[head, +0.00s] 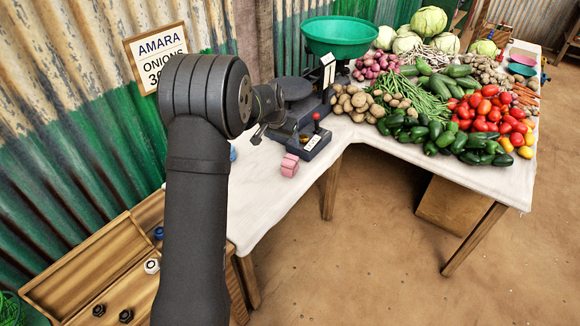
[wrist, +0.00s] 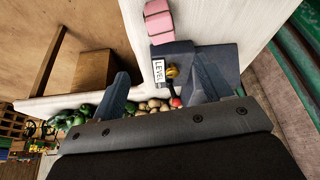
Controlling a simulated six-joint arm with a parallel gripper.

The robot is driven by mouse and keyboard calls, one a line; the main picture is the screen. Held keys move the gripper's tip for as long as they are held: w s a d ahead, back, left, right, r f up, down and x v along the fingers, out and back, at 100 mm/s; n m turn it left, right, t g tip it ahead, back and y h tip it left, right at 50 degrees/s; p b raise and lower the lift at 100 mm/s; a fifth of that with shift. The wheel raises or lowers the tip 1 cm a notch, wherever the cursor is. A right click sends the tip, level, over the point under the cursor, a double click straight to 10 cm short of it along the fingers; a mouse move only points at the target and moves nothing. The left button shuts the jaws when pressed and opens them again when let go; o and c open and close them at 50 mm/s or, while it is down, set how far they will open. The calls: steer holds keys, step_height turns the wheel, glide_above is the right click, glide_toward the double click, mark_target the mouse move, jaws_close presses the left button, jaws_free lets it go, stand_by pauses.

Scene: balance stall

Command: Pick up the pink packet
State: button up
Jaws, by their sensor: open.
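The pink packet (head: 290,165) stands on the white-topped table, just in front of the scale's dark base, in the head view. In the wrist view the pink packet (wrist: 158,20) is at the top edge, beyond my fingertips, and its far end may be cut off. My gripper (wrist: 163,82) is open, with its two dark fingers apart and no packet between them. In the head view my gripper (head: 262,120) is partly hidden behind my arm, up and left of the packet, beside the scale. I cannot tell its exact height.
The dark scale (head: 313,143) with a red-knobbed lever and green bowl (head: 340,37) stands close to the packet. Potatoes (head: 356,104) and other vegetables cover the table's right part. The white table (head: 262,205) is clear at the front left. A wooden box (head: 95,265) is lower left.

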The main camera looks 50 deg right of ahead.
mark_target(290, 160)
steer(key=x, duration=1.1)
steer(key=shift+w+a+x, duration=0.1)
steer(key=shift+x, duration=1.2)
steer(key=shift+w+a+x, duration=0.1)
steer(key=shift+x, duration=1.2)
steer(key=c, duration=1.2)
steer(key=shift+r, duration=0.1)
